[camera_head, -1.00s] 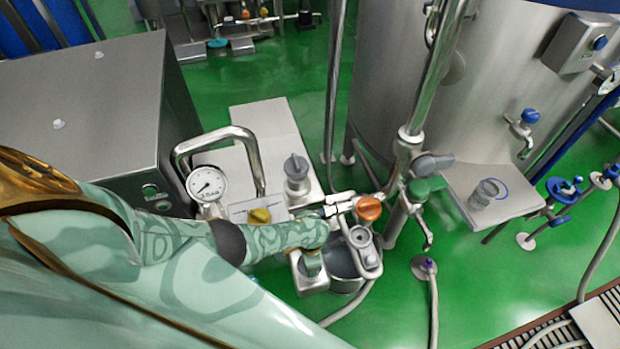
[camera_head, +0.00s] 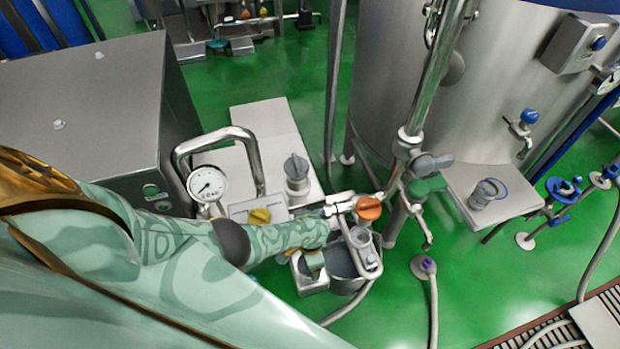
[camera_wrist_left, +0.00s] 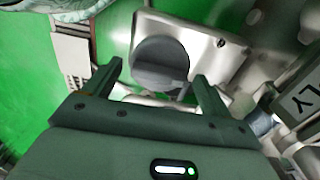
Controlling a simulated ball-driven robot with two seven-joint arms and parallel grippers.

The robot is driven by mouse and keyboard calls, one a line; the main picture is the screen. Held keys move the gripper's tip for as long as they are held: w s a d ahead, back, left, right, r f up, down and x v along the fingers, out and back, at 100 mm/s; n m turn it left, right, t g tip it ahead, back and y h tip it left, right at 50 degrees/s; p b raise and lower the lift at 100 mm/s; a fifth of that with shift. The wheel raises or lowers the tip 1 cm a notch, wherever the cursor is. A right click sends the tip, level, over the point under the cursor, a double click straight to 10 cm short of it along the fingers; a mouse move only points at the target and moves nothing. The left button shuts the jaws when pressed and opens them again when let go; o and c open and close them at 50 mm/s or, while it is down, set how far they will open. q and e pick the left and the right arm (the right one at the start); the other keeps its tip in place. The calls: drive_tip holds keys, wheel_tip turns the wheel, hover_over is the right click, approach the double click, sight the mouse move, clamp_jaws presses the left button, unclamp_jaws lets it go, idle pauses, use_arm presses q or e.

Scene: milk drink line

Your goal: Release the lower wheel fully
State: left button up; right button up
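A round grey wheel (camera_wrist_left: 160,65) with a raised grip bar sits on a metal plate in the left wrist view. My left gripper (camera_wrist_left: 157,75) is open, with one finger on each side of the wheel. I cannot tell whether the fingers touch it. In the head view my left arm reaches in from the left, and its hand (camera_head: 311,262) is low beside a metal pot, below an orange knob (camera_head: 368,208). The hand's fingertips are hidden there. Which wheel is the lower one is not clear in the head view. My right gripper is not in view.
A pressure gauge (camera_head: 207,185), a bent pipe and a yellow knob (camera_head: 259,216) stand close beside my arm. Green (camera_head: 426,187) and grey handles sit on the upright pipe to the right. A large steel tank (camera_head: 470,90) stands behind.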

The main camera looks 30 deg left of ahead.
use_arm(q)
drive_tip(key=shift+r, duration=0.1)
wheel_tip(320, 180, up, 16)
drive_tip(key=p, duration=1.1)
drive_tip(key=shift+p, duration=0.35)
